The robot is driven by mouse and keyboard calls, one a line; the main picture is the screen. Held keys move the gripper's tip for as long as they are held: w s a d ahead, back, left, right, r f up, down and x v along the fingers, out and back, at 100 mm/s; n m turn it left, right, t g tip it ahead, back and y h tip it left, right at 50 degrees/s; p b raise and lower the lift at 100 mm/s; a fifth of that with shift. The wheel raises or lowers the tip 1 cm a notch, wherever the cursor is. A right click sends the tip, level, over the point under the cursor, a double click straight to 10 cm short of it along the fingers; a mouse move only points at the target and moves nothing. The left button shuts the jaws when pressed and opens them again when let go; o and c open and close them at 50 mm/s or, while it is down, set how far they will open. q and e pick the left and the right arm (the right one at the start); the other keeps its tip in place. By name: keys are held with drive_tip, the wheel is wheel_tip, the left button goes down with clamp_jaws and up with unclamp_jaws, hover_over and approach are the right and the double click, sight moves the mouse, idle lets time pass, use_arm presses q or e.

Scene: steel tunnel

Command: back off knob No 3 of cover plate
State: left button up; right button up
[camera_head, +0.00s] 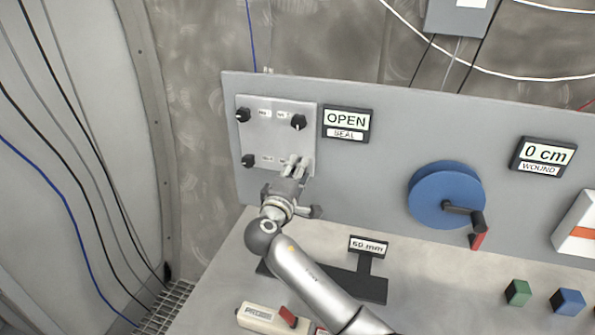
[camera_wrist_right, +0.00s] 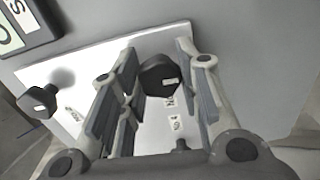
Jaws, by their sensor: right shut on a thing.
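The cover plate (camera_head: 275,140) is a light square plate at the left of the grey panel. Black knobs show at its top left (camera_head: 243,114), top right (camera_head: 298,122) and bottom left (camera_head: 248,161). My right gripper (camera_head: 296,166) is at the plate's bottom right corner and hides the knob there in the head view. In the right wrist view that black knob (camera_wrist_right: 159,76) sits between the fingers of the gripper (camera_wrist_right: 155,85), which is shut on it. The small labels are too blurred to read, so I cannot tell which knob is No 3. My left gripper is out of view.
An OPEN / SEAL sign (camera_head: 346,124) is right of the plate. A blue wheel with a crank (camera_head: 440,193) and a 0 cm sign (camera_head: 543,157) are further right. Below are a 50 mm stand (camera_head: 368,246), a probe box (camera_head: 264,318) and coloured cubes (camera_head: 518,292).

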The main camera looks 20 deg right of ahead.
drive_tip(key=o, duration=1)
drive_tip(key=v, duration=1.2)
